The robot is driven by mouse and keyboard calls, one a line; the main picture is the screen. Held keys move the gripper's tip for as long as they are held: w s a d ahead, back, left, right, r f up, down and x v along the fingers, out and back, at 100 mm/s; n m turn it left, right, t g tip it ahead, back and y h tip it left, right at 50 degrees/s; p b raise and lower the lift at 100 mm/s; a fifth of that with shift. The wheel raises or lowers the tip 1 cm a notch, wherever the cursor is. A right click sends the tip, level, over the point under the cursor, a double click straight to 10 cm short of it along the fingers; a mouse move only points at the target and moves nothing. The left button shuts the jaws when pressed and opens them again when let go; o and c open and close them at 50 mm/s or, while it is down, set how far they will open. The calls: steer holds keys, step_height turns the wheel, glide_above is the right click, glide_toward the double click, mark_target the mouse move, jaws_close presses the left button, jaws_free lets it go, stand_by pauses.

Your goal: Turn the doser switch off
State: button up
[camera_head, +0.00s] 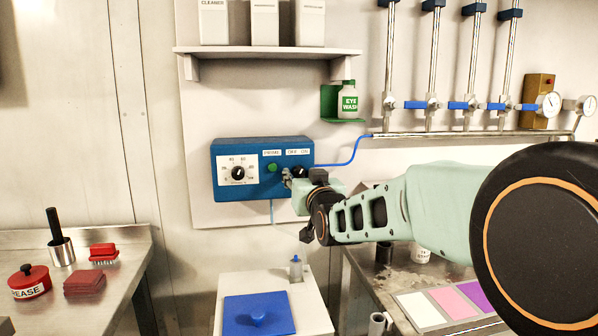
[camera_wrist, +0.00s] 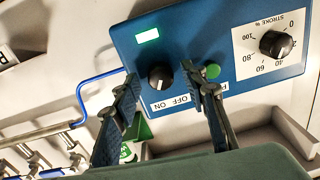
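The blue doser box (camera_head: 218,150) is mounted on the wall, left of my gripper (camera_head: 290,178) in the head view. Its black rotary switch (camera_wrist: 160,77) sits by an OFF/ON label (camera_wrist: 170,102), which appears upside down in the wrist view. The switch also shows in the head view (camera_head: 299,171), partly behind my gripper. My gripper (camera_wrist: 159,72) is open, with one fingertip on each side of the switch and visible gaps to it. I cannot clearly read which way the switch points.
A green button (camera_wrist: 212,71) lies close beside one finger, with the black stroke dial (camera_wrist: 275,44) beyond it. A blue tube (camera_head: 352,152) leaves the box toward the pipes. An eye wash bottle (camera_head: 348,100) and a shelf (camera_head: 265,51) are above. Steel counters stand below.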

steer(key=shift+w, duration=0.1)
steer(key=shift+c, duration=0.4)
jaws_close()
